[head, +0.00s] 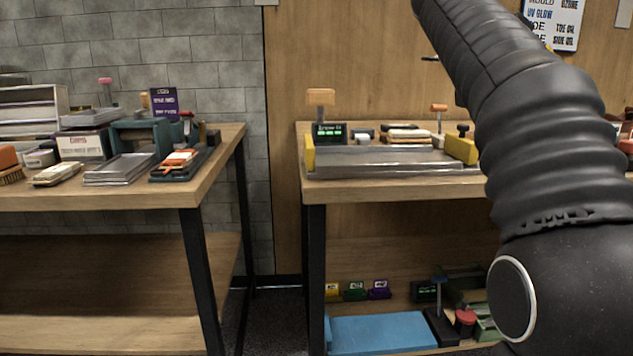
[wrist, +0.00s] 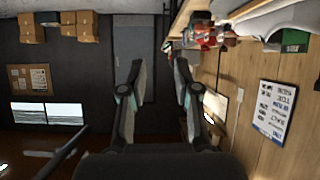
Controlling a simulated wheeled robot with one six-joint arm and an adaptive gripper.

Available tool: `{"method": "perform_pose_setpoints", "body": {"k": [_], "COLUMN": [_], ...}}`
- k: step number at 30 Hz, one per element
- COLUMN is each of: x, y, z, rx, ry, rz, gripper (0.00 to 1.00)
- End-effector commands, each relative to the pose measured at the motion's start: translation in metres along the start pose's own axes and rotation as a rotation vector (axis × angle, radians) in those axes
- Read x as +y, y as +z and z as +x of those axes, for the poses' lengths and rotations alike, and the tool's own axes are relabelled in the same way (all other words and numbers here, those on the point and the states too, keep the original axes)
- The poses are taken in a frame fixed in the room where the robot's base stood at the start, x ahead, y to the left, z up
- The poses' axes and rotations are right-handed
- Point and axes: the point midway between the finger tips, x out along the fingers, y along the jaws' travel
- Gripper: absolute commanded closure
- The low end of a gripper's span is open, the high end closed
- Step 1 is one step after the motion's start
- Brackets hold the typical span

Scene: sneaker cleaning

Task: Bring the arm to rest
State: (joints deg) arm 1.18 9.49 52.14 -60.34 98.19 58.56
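My arm fills the right side of the head view, raised in front of the right workbench; my gripper is outside that view. In the wrist view my gripper (wrist: 158,92) has its two fingers apart, with nothing between them. Beyond the fingers I see a dark wall and a grey door-like panel (wrist: 133,55). The fingers touch nothing that I can make out.
A left workbench (head: 215,170) holds trays, brushes and boxes. A right workbench (head: 400,184) holds a metal tray (head: 385,160) and small tools. A blue mat (head: 385,333) lies on its lower shelf. A narrow floor gap separates the benches. A wall sign (wrist: 270,108) shows in the wrist view.

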Motion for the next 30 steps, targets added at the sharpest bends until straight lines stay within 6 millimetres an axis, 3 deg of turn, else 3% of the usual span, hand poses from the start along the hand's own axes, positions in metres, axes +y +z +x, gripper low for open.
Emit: {"method": "perform_pose_setpoints", "body": {"k": [8,14,20,30], "x": [0.005,0.012,0.032,0.089], "y": [0.021,0.053,0.118,0.267], "z": [-0.001,-0.001,-0.004,-0.012], "rx": [-0.050,-0.106,-0.193,-0.331], "ry": [-0.084,-0.184,-0.356,-0.699], "rz": [-0.151,-0.311,-0.543,-0.861], "gripper": [0.69,0.69,0.69,0.69]}}
